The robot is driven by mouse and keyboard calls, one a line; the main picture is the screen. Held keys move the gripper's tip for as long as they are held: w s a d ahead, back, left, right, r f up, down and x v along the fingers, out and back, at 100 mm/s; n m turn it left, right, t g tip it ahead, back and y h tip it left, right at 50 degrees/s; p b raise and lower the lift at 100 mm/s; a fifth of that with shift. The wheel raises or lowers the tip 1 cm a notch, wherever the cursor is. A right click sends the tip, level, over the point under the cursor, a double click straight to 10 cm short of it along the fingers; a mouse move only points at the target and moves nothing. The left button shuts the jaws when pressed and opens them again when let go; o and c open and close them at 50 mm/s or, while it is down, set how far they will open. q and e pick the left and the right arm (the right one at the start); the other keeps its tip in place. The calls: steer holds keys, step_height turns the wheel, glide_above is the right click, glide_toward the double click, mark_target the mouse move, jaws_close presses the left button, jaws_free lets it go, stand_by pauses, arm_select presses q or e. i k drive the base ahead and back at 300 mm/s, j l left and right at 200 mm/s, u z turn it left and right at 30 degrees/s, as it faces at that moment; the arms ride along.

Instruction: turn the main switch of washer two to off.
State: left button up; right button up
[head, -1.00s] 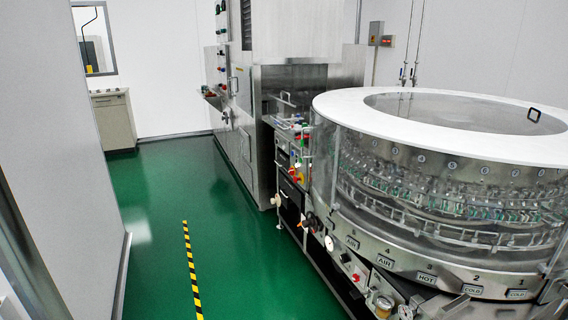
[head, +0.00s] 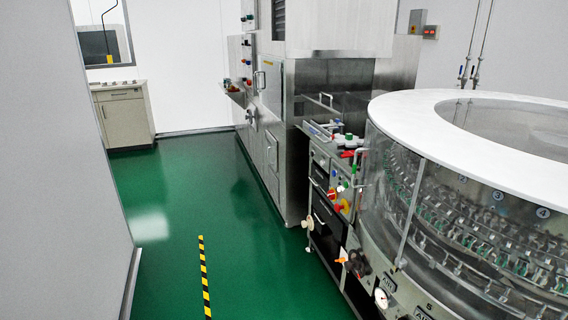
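A large round rotary washer (head: 400,215) with a white top ring and clear walls stands at the right, with rows of glass vials inside. To its left is a steel control panel (head: 342,190) with a red and yellow rotary switch (head: 341,205), a white knob and a green knob. I cannot read which panel carries the label of washer two. Neither of my grippers is in view.
A tall steel machine (head: 330,85) stands behind the washer. A white wall panel (head: 95,170) is at the left. Green floor (head: 240,250) lies open between them, with a yellow and black stripe (head: 203,275). A beige cabinet (head: 124,115) stands at the back.

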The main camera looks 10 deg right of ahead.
mark_target(331, 193)
steer(key=i+j+z, duration=0.15)
steer(key=i, duration=1.25)
steer(key=i+l+z, duration=0.1)
steer(key=i+z, duration=0.55)
steer(key=z, duration=0.15)
steer(key=i+j+z, duration=0.15)
steer(key=i+z, duration=0.25)
steer(key=k, duration=0.05)
